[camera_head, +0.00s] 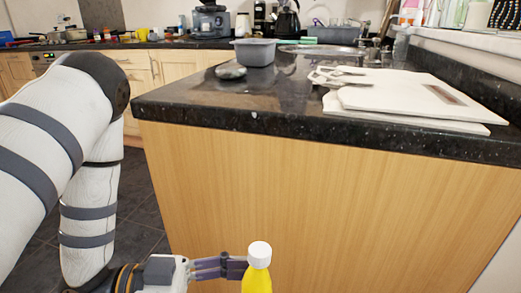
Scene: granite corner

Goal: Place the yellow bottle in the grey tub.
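The yellow bottle (257,284) with a white cap is at the bottom centre, upright, its lower part cut off by the picture's edge. My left gripper (238,266) reaches it from the left, with its fingers at the bottle just below the cap. The gripper appears shut on the bottle, which is in front of the wooden counter panel and below the worktop. The far side of the grip is hidden. The grey tub (254,54) stands on the dark granite worktop at the back, left of the sink. My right gripper is not in view.
The granite worktop (200,104) has a front edge above the bottle. The sink (320,50) is behind.

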